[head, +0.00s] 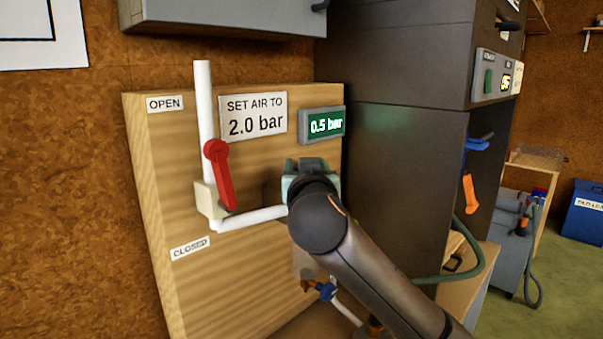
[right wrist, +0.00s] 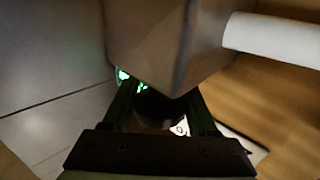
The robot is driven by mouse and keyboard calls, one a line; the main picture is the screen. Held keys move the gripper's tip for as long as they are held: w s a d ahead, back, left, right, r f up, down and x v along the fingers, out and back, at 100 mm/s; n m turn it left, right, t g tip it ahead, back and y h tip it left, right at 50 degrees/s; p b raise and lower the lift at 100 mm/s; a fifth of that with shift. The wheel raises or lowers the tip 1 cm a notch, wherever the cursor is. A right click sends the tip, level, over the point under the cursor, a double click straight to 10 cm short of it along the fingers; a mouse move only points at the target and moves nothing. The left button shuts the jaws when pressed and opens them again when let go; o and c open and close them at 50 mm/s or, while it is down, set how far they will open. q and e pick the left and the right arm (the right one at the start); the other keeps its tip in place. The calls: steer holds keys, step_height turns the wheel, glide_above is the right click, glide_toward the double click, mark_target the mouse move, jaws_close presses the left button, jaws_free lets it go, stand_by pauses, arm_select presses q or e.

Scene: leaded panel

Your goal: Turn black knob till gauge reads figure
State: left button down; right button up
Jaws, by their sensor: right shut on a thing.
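The gauge (head: 324,125) on the wooden board reads 0.5 bar in green. A sign (head: 254,117) left of it says SET AIR TO 2.0 bar. My right gripper (head: 310,170) is at the board below the gauge, and its arm hides the knob in the head view. In the right wrist view the dark round knob (right wrist: 160,106) sits between the two fingers, below a grey-brown block (right wrist: 165,45). The right gripper is shut on the knob. My left gripper is not in view.
A red lever (head: 221,176) on the white pipe (head: 205,105) points downward, between OPEN and CLOSED labels. A dark cabinet (head: 390,130) stands close on the right of the board. A blue fitting (head: 326,291) and a hose lie below my right arm.

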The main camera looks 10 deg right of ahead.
steer(key=m+h, duration=0.1)
steer(key=m+g+h, duration=0.1)
steer(key=h, duration=0.1)
steer(key=m+h, duration=0.1)
steer(key=h, duration=0.1)
steer(key=shift+s+d+f+g+b, duration=0.1)
steer(key=shift+s+d+g+b, duration=0.05)
steer(key=shift+d+g+b, duration=0.2)
steer(key=shift+s+d+m+g+h, duration=0.15)
steer(key=shift+m+g+h, duration=0.25)
steer(key=shift+m+h, duration=0.25)
steer(key=shift+d+m+g+h, duration=0.15)
steer(key=shift+m+g+h, duration=0.2)
steer(key=shift+m+h, duration=0.3)
steer(key=shift+h, duration=0.3)
steer(key=o, duration=1.4)
steer(key=shift+b, duration=0.3)
